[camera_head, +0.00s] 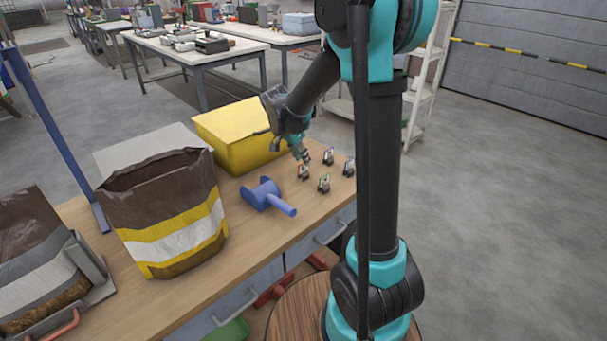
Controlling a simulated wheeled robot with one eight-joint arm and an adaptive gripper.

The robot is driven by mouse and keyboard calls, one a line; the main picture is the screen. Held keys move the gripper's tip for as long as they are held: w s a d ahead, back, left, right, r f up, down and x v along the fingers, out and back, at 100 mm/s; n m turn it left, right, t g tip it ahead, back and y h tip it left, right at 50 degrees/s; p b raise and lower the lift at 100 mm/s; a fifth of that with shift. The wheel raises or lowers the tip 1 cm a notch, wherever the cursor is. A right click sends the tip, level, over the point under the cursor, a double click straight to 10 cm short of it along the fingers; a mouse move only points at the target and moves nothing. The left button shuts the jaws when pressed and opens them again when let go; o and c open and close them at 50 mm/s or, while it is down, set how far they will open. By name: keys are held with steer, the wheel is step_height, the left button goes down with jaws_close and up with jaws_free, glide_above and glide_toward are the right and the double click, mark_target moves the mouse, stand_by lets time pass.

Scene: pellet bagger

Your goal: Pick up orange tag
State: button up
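Several small dark-framed tags stand in a cluster at the right end of the wooden bench (267,230). A tag with an orange-red tint (303,173) is nearest to my gripper (305,161). A green tag (323,184) stands in front and to its right. Two more tags, one behind (328,157) and one at the right (349,168), are too small to tell their colours surely. My gripper points down just above the orange-red tag, its tips close to it. Whether they touch it, or how far they are open, cannot be told at this size.
A yellow bin (226,144) stands behind and left of my gripper. A large open brown, yellow and white bag (165,224) stands farther left. The bench's front edge is close to the tags.

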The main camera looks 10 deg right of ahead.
mark_target(303, 165)
steer(key=x, duration=0.4)
steer(key=shift+s+a+f, duration=0.15)
steer(key=shift+c, duration=0.3)
jaws_close()
